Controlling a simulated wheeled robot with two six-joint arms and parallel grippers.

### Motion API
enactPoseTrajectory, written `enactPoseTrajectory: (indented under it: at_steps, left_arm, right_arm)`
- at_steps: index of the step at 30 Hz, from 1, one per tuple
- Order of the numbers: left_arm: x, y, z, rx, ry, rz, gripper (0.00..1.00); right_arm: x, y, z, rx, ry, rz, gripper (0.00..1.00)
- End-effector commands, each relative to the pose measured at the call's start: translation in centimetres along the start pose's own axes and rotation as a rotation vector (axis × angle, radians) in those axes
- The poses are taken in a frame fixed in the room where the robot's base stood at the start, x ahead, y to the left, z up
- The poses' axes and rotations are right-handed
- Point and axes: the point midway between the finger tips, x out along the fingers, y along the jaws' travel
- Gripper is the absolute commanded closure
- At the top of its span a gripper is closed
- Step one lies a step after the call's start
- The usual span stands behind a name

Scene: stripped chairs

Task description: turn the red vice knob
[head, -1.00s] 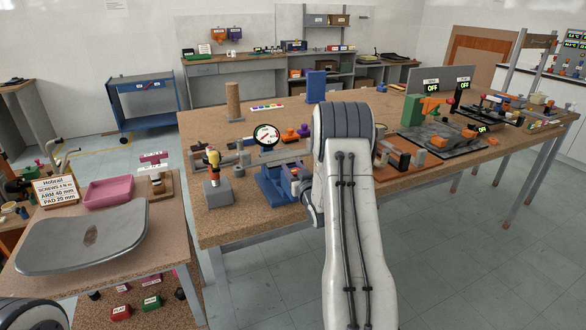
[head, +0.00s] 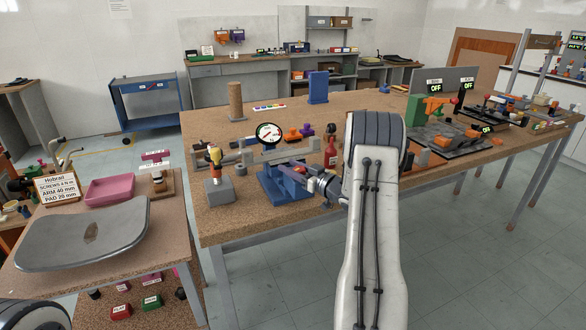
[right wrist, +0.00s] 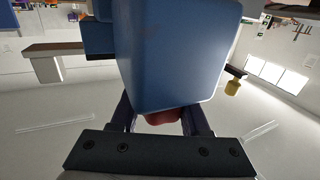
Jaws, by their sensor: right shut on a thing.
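The blue vice (head: 284,188) stands near the front edge of the big cork-topped table. My right gripper (head: 314,183) is at its right end. In the right wrist view the blue vice body (right wrist: 178,55) fills the upper middle. The red knob (right wrist: 163,118) shows just below it, between the two fingers of my right gripper (right wrist: 160,120), which is shut on it. Most of the knob is hidden behind the blue body, and I cannot make it out in the head view. My left gripper is out of view.
A dial gauge (head: 268,133) stands behind the vice. A yellow-and-red tool on a grey block (head: 218,190) is to its left. A red bottle (head: 331,152) stands behind my right gripper. A side table (head: 150,250) carries a grey seat panel (head: 85,238) and a pink tray (head: 110,190).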

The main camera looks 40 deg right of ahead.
Motion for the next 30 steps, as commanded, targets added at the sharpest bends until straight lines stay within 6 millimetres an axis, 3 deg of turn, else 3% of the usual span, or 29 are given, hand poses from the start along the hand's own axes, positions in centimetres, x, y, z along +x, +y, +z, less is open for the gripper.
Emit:
enactPoseTrajectory:
  at_steps: [12,28,29,30]
  left_arm:
    - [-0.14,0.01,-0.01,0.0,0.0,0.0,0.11]
    - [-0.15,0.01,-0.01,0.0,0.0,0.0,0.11]
    - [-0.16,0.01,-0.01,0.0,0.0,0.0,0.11]
    - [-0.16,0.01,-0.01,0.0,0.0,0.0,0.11]
  right_arm:
    - [0.06,-0.49,-0.16,-0.002,0.003,-0.186,1.0]
    - [0.13,-0.6,-0.32,-0.003,0.006,-0.208,1.0]
    - [0.13,-0.6,-0.33,-0.003,0.006,-0.208,0.43]
    - [0.13,-0.6,-0.32,-0.003,0.006,-0.208,0.28]
